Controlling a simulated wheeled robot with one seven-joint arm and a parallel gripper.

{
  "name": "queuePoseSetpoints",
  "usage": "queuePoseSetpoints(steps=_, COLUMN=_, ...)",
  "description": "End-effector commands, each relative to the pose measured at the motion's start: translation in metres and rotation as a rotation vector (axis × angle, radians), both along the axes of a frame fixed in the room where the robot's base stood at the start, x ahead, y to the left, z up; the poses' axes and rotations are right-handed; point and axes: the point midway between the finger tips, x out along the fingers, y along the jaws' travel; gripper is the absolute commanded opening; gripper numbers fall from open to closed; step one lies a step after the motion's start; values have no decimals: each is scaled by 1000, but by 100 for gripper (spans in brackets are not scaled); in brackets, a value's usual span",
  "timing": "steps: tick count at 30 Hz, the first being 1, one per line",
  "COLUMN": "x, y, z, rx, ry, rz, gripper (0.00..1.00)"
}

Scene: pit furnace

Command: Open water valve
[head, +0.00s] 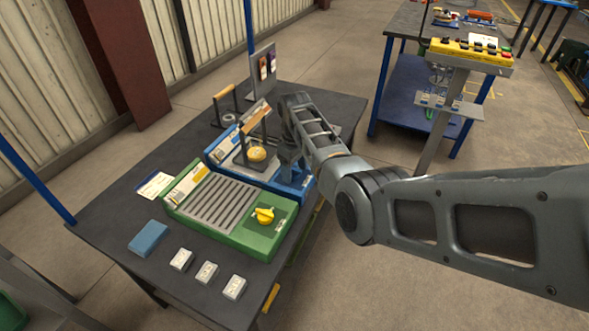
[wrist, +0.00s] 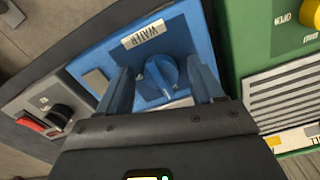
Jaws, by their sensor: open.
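The water valve is a blue knob (wrist: 163,76) on a blue panel (wrist: 90,58) with a label reading WATER (wrist: 154,33), seen upside down in the wrist view. My gripper (wrist: 161,82) is open, with one finger on each side of the knob. Whether the fingers touch the knob cannot be told. In the head view my gripper (head: 289,155) is over the right end of the blue unit (head: 217,148), and my arm hides the knob there.
A green unit (head: 236,235) with a yellow knob (head: 264,215) stands beside the blue unit on the dark table (head: 110,215).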

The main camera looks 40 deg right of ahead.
Motion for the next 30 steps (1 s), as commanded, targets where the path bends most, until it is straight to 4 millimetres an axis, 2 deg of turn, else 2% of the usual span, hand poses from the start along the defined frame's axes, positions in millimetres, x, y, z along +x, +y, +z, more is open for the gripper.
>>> queuePoseSetpoints(steps=10, x=0, y=0, z=-4, rx=0, ry=0, rz=0, gripper=66)
queuePoseSetpoints(steps=27, x=0, y=0, z=-4, rx=0, ry=0, rz=0, gripper=11)
queuePoseSetpoints(steps=30, x=0, y=0, z=-4, rx=0, ry=0, rz=-2, gripper=11)
